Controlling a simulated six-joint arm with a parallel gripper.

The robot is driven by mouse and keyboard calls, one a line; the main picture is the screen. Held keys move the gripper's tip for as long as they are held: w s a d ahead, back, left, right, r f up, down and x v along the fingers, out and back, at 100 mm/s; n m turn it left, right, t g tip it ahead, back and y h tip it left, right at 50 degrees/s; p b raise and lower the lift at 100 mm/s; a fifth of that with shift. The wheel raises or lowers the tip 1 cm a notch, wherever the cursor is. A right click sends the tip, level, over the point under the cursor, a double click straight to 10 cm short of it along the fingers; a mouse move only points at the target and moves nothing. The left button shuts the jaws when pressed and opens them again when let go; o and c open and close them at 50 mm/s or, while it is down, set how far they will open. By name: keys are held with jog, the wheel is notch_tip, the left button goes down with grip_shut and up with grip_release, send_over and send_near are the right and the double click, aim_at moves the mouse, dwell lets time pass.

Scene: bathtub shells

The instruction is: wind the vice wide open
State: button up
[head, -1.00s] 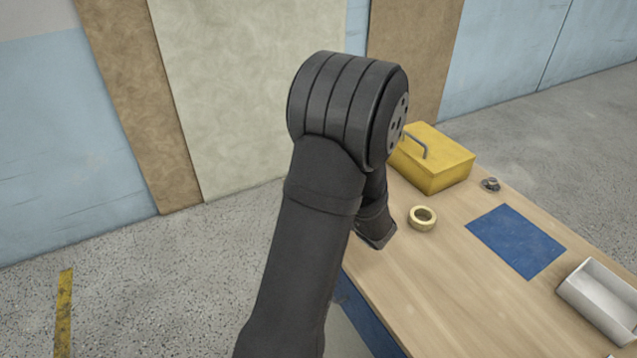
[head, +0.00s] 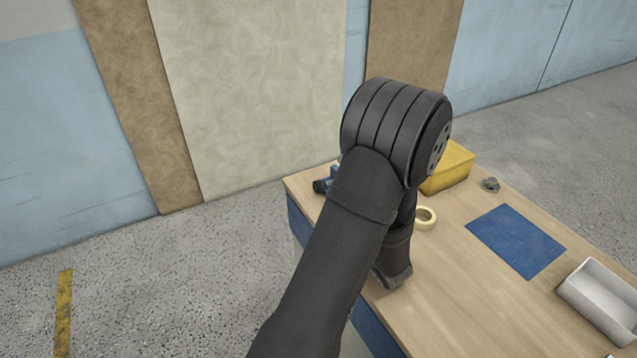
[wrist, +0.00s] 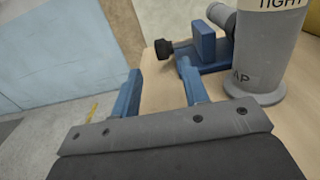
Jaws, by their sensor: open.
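The blue vice (wrist: 205,48) stands on the bench in the wrist view, with a black knob (wrist: 163,48) on its left side. In the head view only a small part of the vice (head: 328,182) shows at the bench's far left corner, the rest behind my arm. My gripper (wrist: 158,68) is open and empty, its two blue fingers apart. In the wrist view the fingers lie below the vice and knob, apart from them. In the head view the fingers are hidden.
A grey cylinder (wrist: 260,60) with cut-off lettering stands right of the vice. The wooden bench (head: 450,290) also holds a yellow box (head: 448,172), a tape roll (head: 426,218), a small grey part (head: 490,184), a blue mat (head: 515,241) and a pale tray (head: 600,298).

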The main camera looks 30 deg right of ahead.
aim_at(320, 186)
jog(key=w, duration=1.1)
jog(key=shift+w, duration=0.2)
jog(key=c, duration=0.7)
jog(key=shift+a, duration=0.1)
jog(key=shift+c, duration=0.4)
